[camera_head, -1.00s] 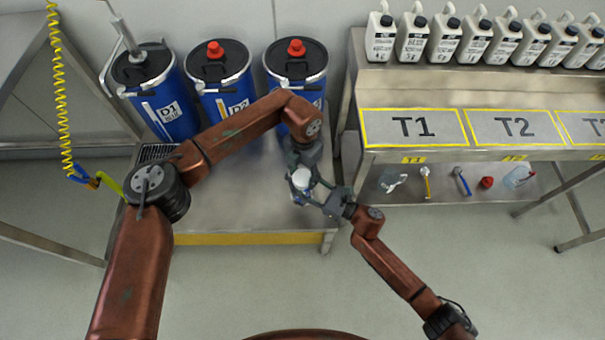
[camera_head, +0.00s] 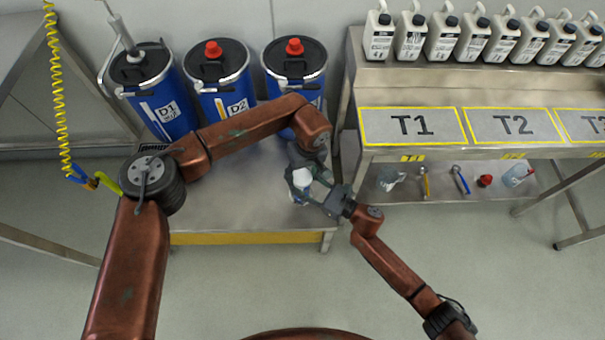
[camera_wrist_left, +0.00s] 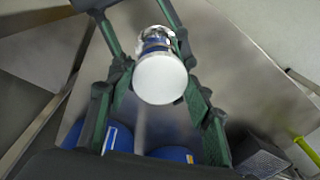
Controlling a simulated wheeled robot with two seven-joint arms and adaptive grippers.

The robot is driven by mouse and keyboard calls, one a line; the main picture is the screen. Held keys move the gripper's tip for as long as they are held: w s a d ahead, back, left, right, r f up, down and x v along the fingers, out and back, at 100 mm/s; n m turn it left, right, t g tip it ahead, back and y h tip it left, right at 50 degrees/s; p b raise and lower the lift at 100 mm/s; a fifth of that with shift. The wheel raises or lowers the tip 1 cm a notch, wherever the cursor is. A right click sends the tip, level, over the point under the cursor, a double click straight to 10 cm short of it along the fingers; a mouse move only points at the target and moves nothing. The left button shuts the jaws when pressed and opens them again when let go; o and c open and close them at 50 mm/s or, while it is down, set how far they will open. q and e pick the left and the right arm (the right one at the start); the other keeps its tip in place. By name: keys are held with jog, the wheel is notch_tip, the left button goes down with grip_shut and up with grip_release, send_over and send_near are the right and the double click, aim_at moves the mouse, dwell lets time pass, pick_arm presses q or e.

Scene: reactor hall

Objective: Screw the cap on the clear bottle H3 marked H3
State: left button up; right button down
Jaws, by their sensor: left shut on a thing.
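The white cap (camera_wrist_left: 160,78) sits between the fingertips of my left gripper (camera_wrist_left: 155,72), which is shut on it. It also shows in the head view (camera_head: 302,178), under my left wrist. Directly beyond the cap in the left wrist view is the clear bottle H3 (camera_wrist_left: 157,38), with a blue band; its H3 mark is not readable. Cap and bottle line up, but the cap hides the neck, so I cannot tell how they are seated. My right gripper (camera_head: 315,193) reaches in from the lower right and is shut around the bottle, above the table's right end.
A low steel table (camera_head: 225,205) lies beneath, with blue drums (camera_head: 163,108) behind it. At right is a bench with marked areas T1 (camera_head: 412,126) and T2, several white jugs (camera_head: 443,40) above, and tools and a red cap (camera_head: 485,181) on its lower shelf.

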pick_arm(q)
jog(key=m, duration=0.4)
jog(key=shift+a, duration=0.15)
jog(key=m, duration=0.5)
jog(key=shift+m+t, duration=0.3)
jog(key=o, duration=1)
jog(key=shift+s+r, duration=0.1)
jog(key=shift+r, duration=2.1)
jog(key=shift+c, duration=0.3)
